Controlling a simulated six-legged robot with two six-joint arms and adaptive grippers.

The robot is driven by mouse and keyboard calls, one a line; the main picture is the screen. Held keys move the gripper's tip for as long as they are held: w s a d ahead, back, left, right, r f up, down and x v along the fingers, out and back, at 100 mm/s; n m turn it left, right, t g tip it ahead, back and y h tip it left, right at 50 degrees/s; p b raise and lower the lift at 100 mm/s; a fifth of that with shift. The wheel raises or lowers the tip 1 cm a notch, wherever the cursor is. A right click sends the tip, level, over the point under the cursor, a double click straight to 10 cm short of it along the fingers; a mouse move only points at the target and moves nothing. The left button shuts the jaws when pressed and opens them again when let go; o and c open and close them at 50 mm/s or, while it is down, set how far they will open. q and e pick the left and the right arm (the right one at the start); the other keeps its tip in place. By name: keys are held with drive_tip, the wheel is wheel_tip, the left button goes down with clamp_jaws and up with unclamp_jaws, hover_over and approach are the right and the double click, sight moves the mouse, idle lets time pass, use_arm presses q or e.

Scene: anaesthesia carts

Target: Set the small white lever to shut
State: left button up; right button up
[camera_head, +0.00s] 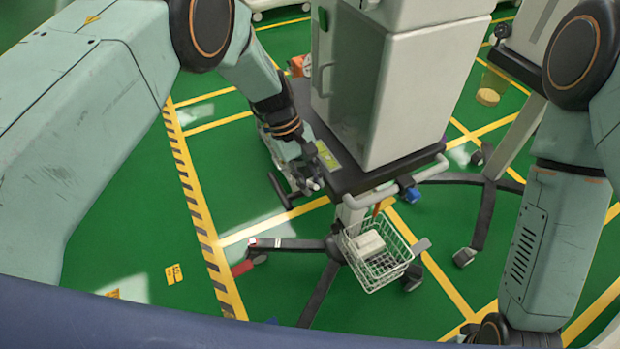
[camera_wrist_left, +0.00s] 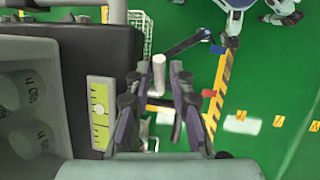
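A white stub (camera_wrist_left: 159,72) that looks like the small lever shows in the left wrist view, between my fingertips. I cannot make out its pivot or its setting. My left gripper (camera_wrist_left: 156,82) is open, with one finger on each side of the stub; contact is not clear. In the head view, my left gripper (camera_head: 310,184) is beside the left edge of the cart's dark shelf (camera_head: 345,178), where the lever is too small to tell apart.
A yellow-green label (camera_wrist_left: 101,112) lies on the shelf left of the fingers. A grey bin (camera_wrist_left: 50,55) with round white canisters is farther left. A wire basket (camera_head: 376,250) hangs below the cart's handle (camera_head: 372,195). Cart legs spread over the green floor (camera_head: 200,250).

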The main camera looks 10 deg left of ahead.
use_arm(q)
clamp_jaws()
idle(0.3)
drive_tip(key=shift+s+d+r+t+y+p, duration=0.1)
drive_tip(key=shift+s+d+t+y+p, duration=0.15)
drive_tip(key=shift+t+p, duration=0.6)
drive_tip(key=p, duration=0.1)
drive_tip(key=t+y+p, duration=0.1)
drive_tip(key=shift+s+d+f+p, duration=0.1)
drive_tip(key=shift+s+f+p, duration=0.1)
drive_tip(key=shift+f+p, duration=0.15)
drive_tip(key=shift+f+t+y+p, duration=0.2)
drive_tip(key=shift+t+y+p, duration=0.1)
drive_tip(key=shift+t+y, duration=0.15)
